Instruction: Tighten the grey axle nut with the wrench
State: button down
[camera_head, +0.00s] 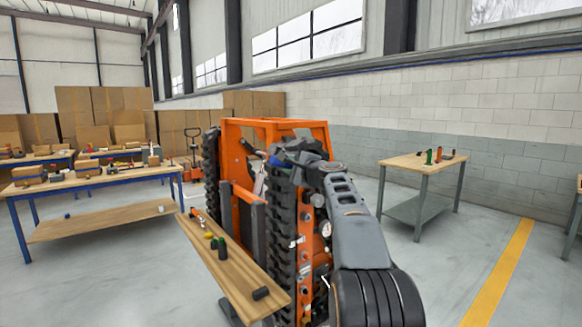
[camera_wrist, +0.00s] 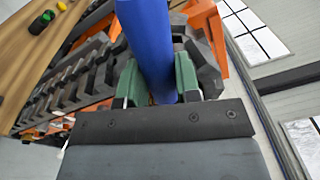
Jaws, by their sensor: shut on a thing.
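My gripper (camera_wrist: 158,85) has its green-padded fingers shut on a blue handle (camera_wrist: 146,40) in the wrist view. The handle runs up out of that frame, so I cannot see its working end or confirm that it is the wrench. In the head view my gripper (camera_head: 300,152) is at the upper part of the orange tracked carrier (camera_head: 273,127), above its near black track. Several small round fittings (camera_head: 326,229) sit on the carrier's orange side, beside my arm. I cannot tell which, if any, is the grey axle nut; my arm hides part of that side.
A narrow wooden shelf (camera_head: 228,262) stands left of the carrier, holding a green cylinder (camera_head: 221,249), a black cylinder (camera_head: 261,293) and small tools. A tool table (camera_head: 410,161) stands at right, a blue-legged workbench (camera_head: 100,181) at left. The floor at right is clear.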

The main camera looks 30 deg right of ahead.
jog(key=shift+s+d+r+b, duration=0.15)
jog(key=shift+s+b, duration=0.3)
jog(key=shift+s, duration=0.35)
jog(key=shift+s+d+f+b, duration=0.1)
jog(key=shift+s+b, duration=0.3)
jog(key=shift+s, duration=0.4)
jog(key=s, duration=0.1)
jog(key=s+b, duration=0.2)
jog(key=s, duration=0.1)
jog(key=shift+d, duration=0.45)
